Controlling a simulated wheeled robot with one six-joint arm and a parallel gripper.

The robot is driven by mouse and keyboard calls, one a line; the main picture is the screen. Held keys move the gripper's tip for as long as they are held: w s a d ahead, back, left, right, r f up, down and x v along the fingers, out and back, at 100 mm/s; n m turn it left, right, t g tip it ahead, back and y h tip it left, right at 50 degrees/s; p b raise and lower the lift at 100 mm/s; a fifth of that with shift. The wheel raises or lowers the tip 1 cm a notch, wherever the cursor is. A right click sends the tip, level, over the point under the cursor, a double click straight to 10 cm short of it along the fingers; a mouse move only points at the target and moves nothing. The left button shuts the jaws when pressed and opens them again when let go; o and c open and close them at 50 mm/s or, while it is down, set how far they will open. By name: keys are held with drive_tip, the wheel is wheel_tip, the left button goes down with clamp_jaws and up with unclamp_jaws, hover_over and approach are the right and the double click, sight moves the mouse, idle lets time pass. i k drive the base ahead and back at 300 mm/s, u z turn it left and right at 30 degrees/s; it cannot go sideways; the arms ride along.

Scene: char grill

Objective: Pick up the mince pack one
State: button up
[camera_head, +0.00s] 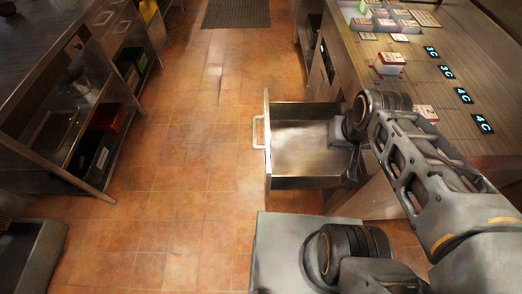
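I cannot pick out the mince pack one with certainty. A red and white pack (390,63) sits on the steel counter, and another red-edged white piece (427,112) marked "2" shows partly behind my arm. Below the counter a steel drawer (266,160) is pulled open. The part of its floor that shows looks bare; its right end is hidden behind my arm. My gripper (351,172) hangs at the right end of the drawer, low and below the counter edge. It is small and dark, and I see nothing clearly held in it.
The counter (459,112) carries lit displays (447,71) along its right side and several small labelled containers (384,24) at the far end. Shelving (97,130) with bins stands at left. The tiled floor (190,140) between is clear, with a dark mat (236,13) at the far end.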

sight(386, 63)
drive_tip(key=k, duration=1.05)
drive_tip(key=u, duration=0.8)
drive_tip(key=i, duration=1.3)
drive_tip(key=z, duration=2.05)
